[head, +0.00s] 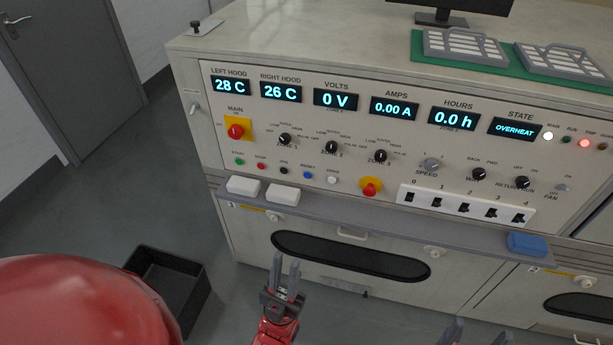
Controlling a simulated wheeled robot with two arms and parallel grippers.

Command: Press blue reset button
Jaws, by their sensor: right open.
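The blue reset button (307,174) is a small round button in the row low on the console's front panel (215,130). It sits between a black button (283,170) and a white button (332,180). My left gripper (285,262) points up below the console's ledge, lower in the picture than the blue button and apart from it in the view. Its two grey fingers show a narrow gap with nothing between them, and I cannot tell whether it counts as open. My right gripper (477,333) is open, with only its fingertips showing at the bottom edge.
A red-and-yellow knob (370,188) is to the right of the buttons. The state display (515,128) reads OVERHEAT. A black bin (185,275) stands on the floor at left.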

